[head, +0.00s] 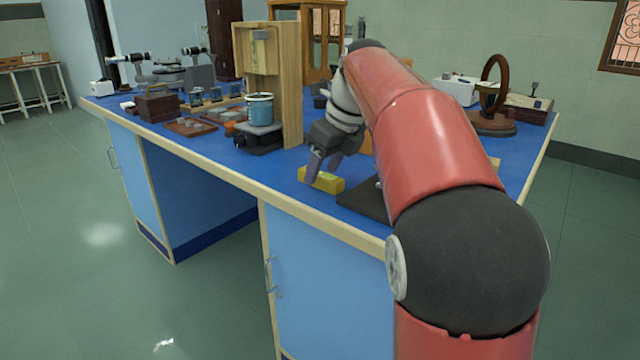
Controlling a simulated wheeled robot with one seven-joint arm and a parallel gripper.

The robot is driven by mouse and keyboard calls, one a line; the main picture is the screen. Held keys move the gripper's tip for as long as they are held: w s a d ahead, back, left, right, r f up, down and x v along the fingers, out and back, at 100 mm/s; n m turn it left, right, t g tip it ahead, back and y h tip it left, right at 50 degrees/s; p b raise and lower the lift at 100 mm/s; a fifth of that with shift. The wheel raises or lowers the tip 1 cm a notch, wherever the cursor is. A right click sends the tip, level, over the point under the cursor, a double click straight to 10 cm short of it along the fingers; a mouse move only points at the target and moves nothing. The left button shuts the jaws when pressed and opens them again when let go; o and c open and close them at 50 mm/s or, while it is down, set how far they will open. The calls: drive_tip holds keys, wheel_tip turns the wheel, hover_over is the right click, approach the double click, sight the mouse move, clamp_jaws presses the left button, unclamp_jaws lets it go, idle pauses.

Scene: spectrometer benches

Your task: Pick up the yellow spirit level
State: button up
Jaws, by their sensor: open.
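The yellow spirit level (326,183) lies on the blue bench top (290,192) near its front edge. My gripper (322,170) is open and points down right at the level, with its fingers partly in front of it. One finger shows at the level's left part and the other is further right. I cannot tell whether the fingers touch the level or only stand around it. My red arm comes in from the right and hides the bench behind it.
A dark flat base (362,203) lies just right of the level. A tall wooden stand (290,85) and a blue cup (260,108) on a small jack (258,138) stand to the left. A wooden wheel (493,85) stands at the right. The front strip left of the level is clear.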

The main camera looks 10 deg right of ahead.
drive_tip(key=shift+w+a+f, duration=0.15)
drive_tip(key=shift+w+f, duration=0.1)
drive_tip(key=shift+f, duration=0.4)
drive_tip(key=shift+f, duration=0.15)
drive_tip(key=c, duration=1.1)
